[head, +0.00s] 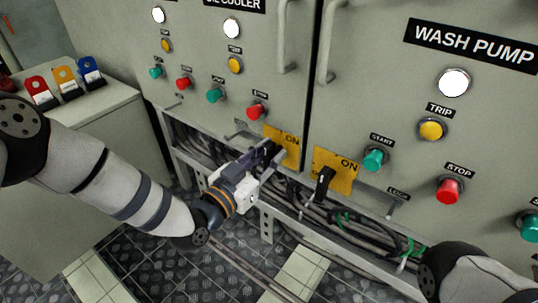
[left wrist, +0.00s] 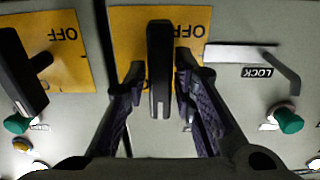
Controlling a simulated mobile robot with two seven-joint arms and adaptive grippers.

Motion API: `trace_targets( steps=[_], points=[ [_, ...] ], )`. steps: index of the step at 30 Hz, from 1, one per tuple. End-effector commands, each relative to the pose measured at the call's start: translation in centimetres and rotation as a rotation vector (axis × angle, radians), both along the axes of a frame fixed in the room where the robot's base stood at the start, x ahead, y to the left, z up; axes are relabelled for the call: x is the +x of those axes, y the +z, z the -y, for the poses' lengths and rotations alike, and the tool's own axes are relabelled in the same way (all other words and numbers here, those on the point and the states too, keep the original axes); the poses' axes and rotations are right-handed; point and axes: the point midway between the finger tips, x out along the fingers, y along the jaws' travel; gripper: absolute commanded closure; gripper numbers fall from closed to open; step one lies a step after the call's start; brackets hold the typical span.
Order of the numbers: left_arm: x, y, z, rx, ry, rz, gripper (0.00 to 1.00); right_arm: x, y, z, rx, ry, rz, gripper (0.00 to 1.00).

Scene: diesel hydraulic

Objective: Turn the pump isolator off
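Two yellow isolator plates sit low on the grey cabinet doors. The right plate (head: 343,180), below the WASH PUMP panel, has a black handle (head: 324,183) and shows ON at its top. In the left wrist view, upside down, a black handle (left wrist: 160,55) stands between the open fingers of my left gripper (left wrist: 160,82), with gaps visible. OFF shows on both plates there. The other handle (left wrist: 25,75) is at the left. My right gripper is out of view.
A green start button (head: 375,159) and red stop button (head: 449,190) lie right of the plates. Cables (head: 330,213) run in an open tray below. A grey cabinet (head: 95,125) with coloured tags stands at left. Part of my right arm shows at lower right.

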Motion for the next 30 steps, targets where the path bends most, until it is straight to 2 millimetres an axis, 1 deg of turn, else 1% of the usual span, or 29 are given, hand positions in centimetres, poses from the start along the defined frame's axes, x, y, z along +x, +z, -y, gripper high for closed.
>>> trace_targets(
  steps=[1,2,11,16,23,30],
  points=[
    [-0.02,-0.02,-0.01,0.0,0.0,0.0,0.94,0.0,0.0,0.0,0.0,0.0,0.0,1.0],
    [-0.01,-0.02,-0.02,0.0,0.0,0.0,1.0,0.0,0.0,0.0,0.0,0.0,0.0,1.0],
    [-0.04,-0.04,-0.03,-0.008,0.0,-0.007,1.0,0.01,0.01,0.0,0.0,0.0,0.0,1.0],
    [0.0,-0.01,-0.07,-0.052,0.0,-0.039,1.0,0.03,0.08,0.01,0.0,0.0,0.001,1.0],
    [0.09,-0.02,-0.19,-0.188,0.001,-0.136,1.0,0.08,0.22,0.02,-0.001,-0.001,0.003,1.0],
    [0.19,-0.14,-0.33,-0.371,0.001,-0.271,1.0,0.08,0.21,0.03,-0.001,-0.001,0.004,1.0]
  ],
)
